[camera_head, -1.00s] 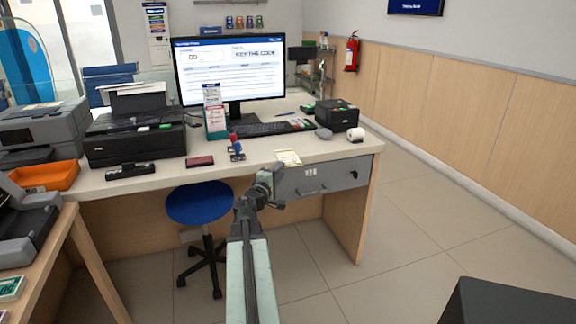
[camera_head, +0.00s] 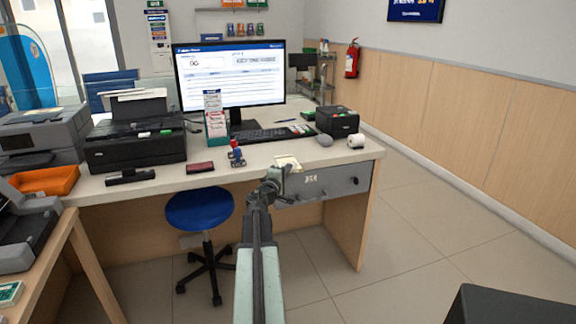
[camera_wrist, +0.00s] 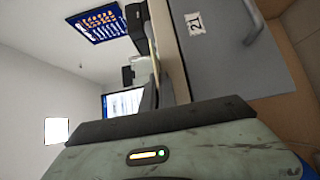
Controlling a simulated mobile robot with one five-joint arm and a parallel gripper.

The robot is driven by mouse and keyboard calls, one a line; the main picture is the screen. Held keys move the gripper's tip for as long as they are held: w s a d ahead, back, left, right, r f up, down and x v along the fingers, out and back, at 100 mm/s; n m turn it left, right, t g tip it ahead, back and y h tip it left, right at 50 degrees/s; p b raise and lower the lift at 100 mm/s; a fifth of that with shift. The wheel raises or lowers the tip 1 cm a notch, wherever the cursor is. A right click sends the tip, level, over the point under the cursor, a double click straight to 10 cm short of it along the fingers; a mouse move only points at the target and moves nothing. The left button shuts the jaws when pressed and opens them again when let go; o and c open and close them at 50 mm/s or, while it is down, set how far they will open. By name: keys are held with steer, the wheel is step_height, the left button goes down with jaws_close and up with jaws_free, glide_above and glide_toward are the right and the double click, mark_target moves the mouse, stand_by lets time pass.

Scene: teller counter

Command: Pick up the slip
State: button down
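The slip, a small cream paper (camera_head: 288,161), lies near the front edge of the counter (camera_head: 330,152), above the grey drawer. In the head view my gripper (camera_head: 281,175) is in front of the counter edge, just below the slip in the picture, and overlaps part of the drawer. I see no contact with the slip. The fingertips are too small to read there. The wrist view is turned sideways and shows the grey drawer front (camera_wrist: 215,50) with a label close by. Pale worn casing fills its bottom, and I cannot make out the slip there.
A stamp stand (camera_head: 236,154), a dark red pad (camera_head: 199,167), a grey mouse (camera_head: 324,139) and a paper roll (camera_head: 356,138) stand around the slip. The keyboard (camera_head: 262,134) and monitor (camera_head: 230,75) are behind. A blue stool (camera_head: 199,208) is below left.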

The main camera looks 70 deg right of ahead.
steer(key=shift+r, duration=0.15)
step_height(320, 180, up, 10)
steer(key=p, duration=1)
steer(key=s+a+f+t+b, duration=0.1)
steer(key=s+a+f+b, duration=0.3)
steer(key=a+f+b, duration=0.1)
steer(key=shift+n, duration=0.3)
steer(key=shift+w+d+f+b, duration=0.8)
steer(key=shift+d+f+b, duration=0.25)
steer(key=shift+f, duration=0.05)
steer(key=shift+w+d+f+b, duration=0.75)
steer(key=shift+d+f+b, duration=0.25)
steer(key=shift+d+f, duration=0.1)
steer(key=shift+w+d+f+b, duration=0.3)
steer(key=shift+w+d, duration=0.25)
steer(key=shift+d, duration=0.05)
steer(key=c, duration=2.1)
jaws_free()
